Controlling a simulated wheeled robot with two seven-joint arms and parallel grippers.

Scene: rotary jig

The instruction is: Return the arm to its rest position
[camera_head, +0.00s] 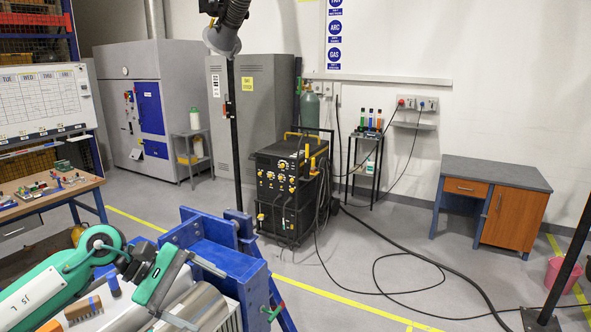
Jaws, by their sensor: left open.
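My left arm, green and white, comes in from the lower left. Its gripper (206,297) is open, with its two fingers spread above a grey metal cylinder (207,309) at the bottom of the view. I cannot tell whether the fingers touch the cylinder. The blue rotary jig (226,262) stands just beyond and to the right of the gripper. My right gripper is out of view.
A brush (83,307) lies close beside my left arm. A workbench (60,190) with small parts stands at the left. A black welding machine (288,190) is behind the jig, with cables (400,285) across the floor. A desk (495,175) stands at the right.

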